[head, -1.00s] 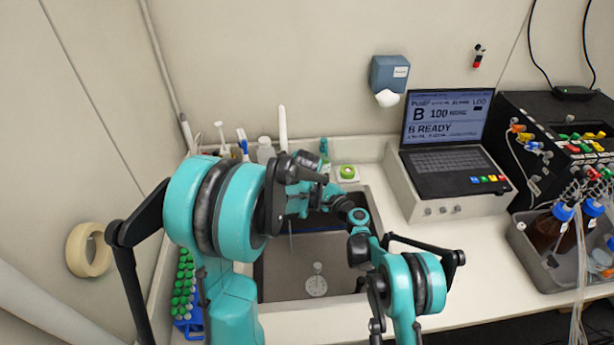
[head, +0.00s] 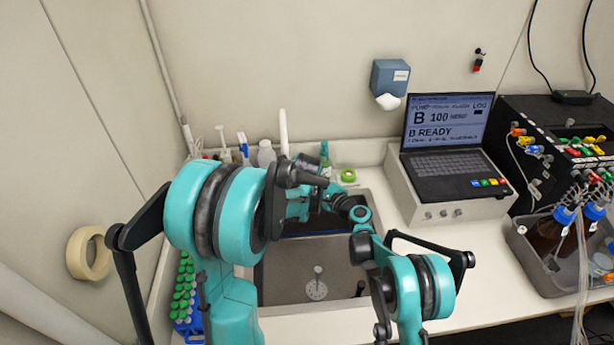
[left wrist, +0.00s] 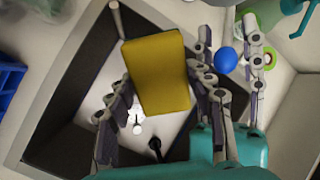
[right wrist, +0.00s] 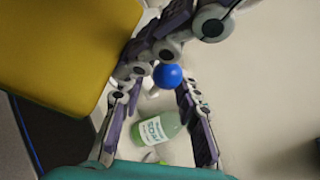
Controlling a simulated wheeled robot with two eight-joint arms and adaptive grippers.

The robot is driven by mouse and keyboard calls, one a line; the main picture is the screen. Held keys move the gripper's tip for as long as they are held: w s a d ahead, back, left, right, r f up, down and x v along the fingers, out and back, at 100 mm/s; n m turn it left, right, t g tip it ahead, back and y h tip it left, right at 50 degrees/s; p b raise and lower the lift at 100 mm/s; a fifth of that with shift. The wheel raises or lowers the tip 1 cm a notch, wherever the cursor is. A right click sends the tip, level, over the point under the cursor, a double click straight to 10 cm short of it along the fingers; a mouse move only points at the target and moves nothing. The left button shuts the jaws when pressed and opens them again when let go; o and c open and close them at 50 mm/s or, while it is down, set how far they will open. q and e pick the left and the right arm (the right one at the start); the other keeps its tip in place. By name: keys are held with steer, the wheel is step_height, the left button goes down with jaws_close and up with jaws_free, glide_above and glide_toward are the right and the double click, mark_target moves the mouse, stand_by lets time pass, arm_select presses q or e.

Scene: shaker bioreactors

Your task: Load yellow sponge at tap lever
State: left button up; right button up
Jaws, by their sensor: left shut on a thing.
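A yellow sponge (left wrist: 158,72) sits between the two fingers of my left gripper (left wrist: 155,100), which is shut on it, over the sink. Part of the sponge also shows at the upper left of the right wrist view (right wrist: 65,45). A blue ball (right wrist: 168,76), possibly the knob of the tap lever, lies between the fingers of my right gripper (right wrist: 160,95). Those fingers stand apart, with gaps beside the ball. The ball also shows right of the sponge in the left wrist view (left wrist: 228,60). The rest of the lever is hidden. In the head view my arms cover both grippers and the sponge.
The dark sink basin (head: 280,275) has a pale drain. A green soap bottle (right wrist: 155,128) stands behind the ball. Several bottles and brushes line the sink's back edge. A laptop (head: 445,140) is at right, and green-capped tubes (head: 185,290) in a blue rack are at left.

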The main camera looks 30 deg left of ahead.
steer(key=v, duration=1.1)
steer(key=shift+d, duration=0.2)
steer(key=shift+s, duration=0.1)
steer(key=shift+n+g+y, duration=0.4)
steer(key=shift+g+y, duration=0.1)
steer(key=x, duration=1.1)
steer(key=shift+w+a+f, duration=0.1)
steer(key=shift+w, duration=0.25)
jaws_close()
